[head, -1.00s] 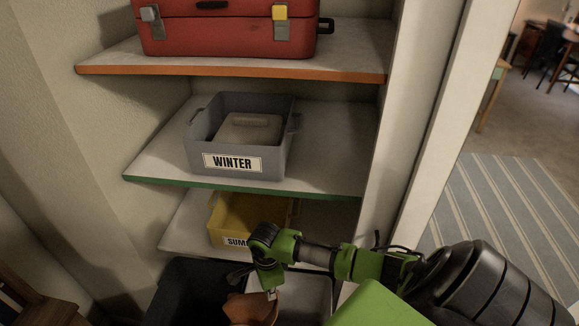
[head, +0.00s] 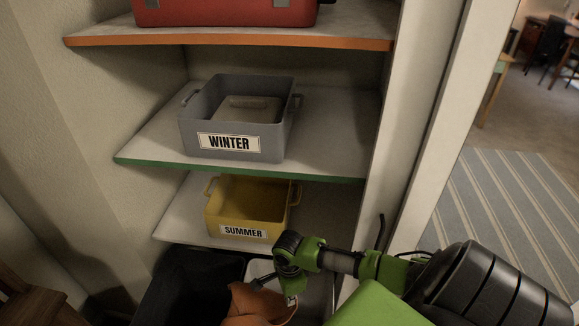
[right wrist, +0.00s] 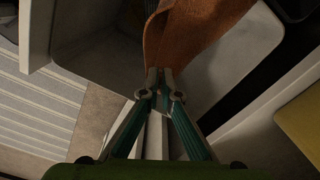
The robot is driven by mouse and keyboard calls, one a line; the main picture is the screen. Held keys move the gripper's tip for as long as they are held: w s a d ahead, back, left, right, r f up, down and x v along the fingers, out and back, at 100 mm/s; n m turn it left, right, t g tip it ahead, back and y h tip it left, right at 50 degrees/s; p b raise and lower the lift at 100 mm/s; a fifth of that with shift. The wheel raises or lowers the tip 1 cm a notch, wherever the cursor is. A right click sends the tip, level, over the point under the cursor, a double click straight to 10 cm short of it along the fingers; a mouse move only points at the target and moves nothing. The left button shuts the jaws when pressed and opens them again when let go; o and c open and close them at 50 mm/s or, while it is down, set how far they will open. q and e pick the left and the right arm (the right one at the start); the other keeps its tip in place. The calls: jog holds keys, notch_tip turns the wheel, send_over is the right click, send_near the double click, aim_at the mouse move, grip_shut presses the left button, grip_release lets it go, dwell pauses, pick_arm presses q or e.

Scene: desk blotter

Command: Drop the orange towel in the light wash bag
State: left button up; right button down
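The orange towel (head: 254,306) hangs bunched from my right gripper (head: 290,290) at the bottom of the head view. In the right wrist view the fingers (right wrist: 159,76) are closed together on the towel (right wrist: 190,38). The light wash bag (head: 318,284) is a pale open container at the bottom, right of the dark bag (head: 190,285). My right gripper is over the light bag's area, and the towel partly covers the gap between both bags. The light bag's pale interior (right wrist: 105,62) shows beneath the gripper in the wrist view. My left gripper is not in view.
A yellow SUMMER box (head: 247,205) stands on the low shelf just behind my right gripper. A grey WINTER box (head: 232,130) and a red case (head: 225,12) are on higher shelves. A white upright panel (head: 400,130) borders the shelves on the right.

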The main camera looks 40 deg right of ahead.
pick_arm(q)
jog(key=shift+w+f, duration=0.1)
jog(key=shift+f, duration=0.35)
pick_arm(e)
jog(key=shift+f, duration=0.35)
jog(key=c, duration=1)
grip_release()
jog(key=shift+o, duration=0.2)
pick_arm(q)
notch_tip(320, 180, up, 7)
jog(key=p, duration=0.7)
pick_arm(e)
notch_tip(320, 180, up, 6)
jog(key=shift+f, duration=0.2)
